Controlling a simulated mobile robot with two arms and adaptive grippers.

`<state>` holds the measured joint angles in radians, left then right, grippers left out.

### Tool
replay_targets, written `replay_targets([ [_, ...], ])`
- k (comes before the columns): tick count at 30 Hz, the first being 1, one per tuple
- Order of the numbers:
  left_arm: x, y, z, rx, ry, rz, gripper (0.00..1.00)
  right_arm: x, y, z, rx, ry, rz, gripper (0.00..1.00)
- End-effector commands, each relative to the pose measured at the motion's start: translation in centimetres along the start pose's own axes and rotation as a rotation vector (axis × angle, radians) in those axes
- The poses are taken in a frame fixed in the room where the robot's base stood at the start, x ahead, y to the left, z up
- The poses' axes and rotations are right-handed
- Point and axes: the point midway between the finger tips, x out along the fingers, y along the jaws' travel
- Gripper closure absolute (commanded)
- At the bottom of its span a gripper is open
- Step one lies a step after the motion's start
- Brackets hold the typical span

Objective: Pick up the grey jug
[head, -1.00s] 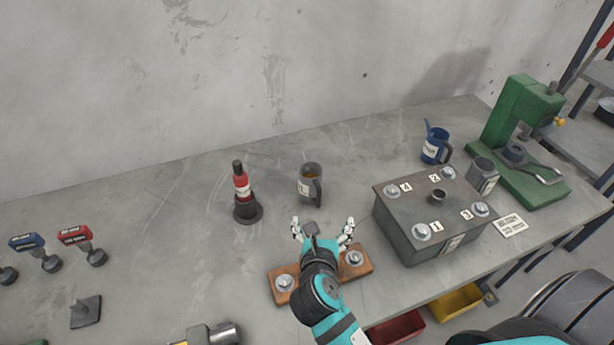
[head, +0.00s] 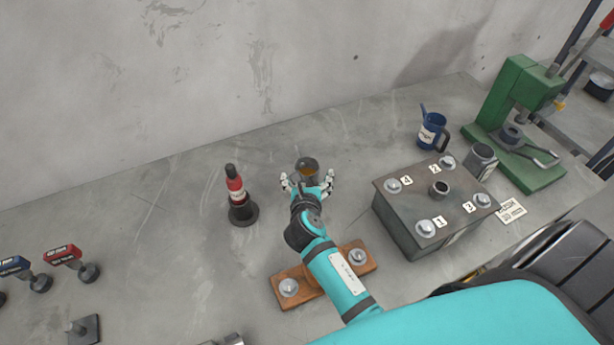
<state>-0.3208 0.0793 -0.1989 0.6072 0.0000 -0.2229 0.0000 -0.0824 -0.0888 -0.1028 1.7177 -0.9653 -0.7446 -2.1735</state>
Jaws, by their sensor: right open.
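The grey jug (head: 307,166) stands upright on the bench in the middle of the head view, with brownish contents showing at its mouth. My right gripper (head: 308,181) is open at the jug's near side, with one finger to the left and one to the right of it. The gripper hides the jug's lower part and handle. I cannot tell whether the fingers touch it. My left gripper is not in view.
A red bottle in a dark stand (head: 238,195) is left of the jug. A numbered metal box (head: 408,232), a blue jug (head: 431,130) and a green press (head: 515,110) are to the right. A wooden block (head: 293,290) lies under my right arm. The bench behind the jug is clear.

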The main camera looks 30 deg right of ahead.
Motion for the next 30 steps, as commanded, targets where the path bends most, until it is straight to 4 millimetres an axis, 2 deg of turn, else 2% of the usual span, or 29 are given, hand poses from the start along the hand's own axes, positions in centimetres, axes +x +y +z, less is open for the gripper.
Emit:
replay_targets([
  [3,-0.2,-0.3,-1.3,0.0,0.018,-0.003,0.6,1.2,0.0,0.1,0.001,0.0,0.0,0.06],
  [7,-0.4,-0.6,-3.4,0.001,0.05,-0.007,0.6,1.8,0.0,0.0,0.001,0.0,0.0,0.06],
  [10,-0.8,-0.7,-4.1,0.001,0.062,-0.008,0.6,2.9,0.1,0.1,0.0,0.001,0.0,0.06],
  [18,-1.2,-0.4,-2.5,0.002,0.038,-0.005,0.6,6.4,0.3,-0.2,0.0,0.0,0.0,0.06],
  [26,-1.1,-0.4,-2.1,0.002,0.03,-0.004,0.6,6.7,0.2,-0.3,0.0,0.0,0.0,0.06],
  [30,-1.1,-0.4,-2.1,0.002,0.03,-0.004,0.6,6.7,0.2,-0.3,0.0,0.0,0.0,0.21],
])
